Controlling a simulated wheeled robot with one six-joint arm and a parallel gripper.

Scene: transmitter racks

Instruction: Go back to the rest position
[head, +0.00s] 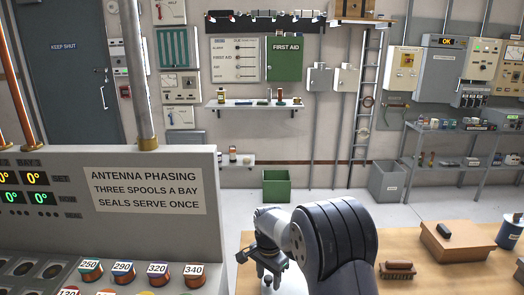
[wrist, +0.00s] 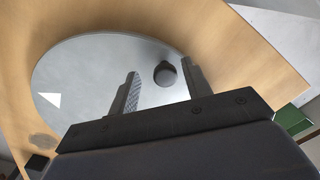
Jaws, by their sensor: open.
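My gripper (head: 262,260) is over the left end of the wooden table, pointing down, with my arm bent behind it. In the wrist view my gripper (wrist: 160,80) has its two fingers spread apart, with nothing held between them. A large pale grey disc (wrist: 80,75) lies beyond the fingers on the wood. A small dark round-topped piece (wrist: 165,72) shows on the disc, in line with the gap and nearer the right finger. Its distance from the fingertips is hard to tell. My arm hides part of the table.
A grey console with an antenna phasing sign (head: 149,190) and several numbered spools stands close on the left. On the table (head: 425,275) are a brush-like block (head: 398,270), a cardboard box (head: 457,240) and a blue can (head: 510,232). A green bin (head: 277,186) stands by the wall.

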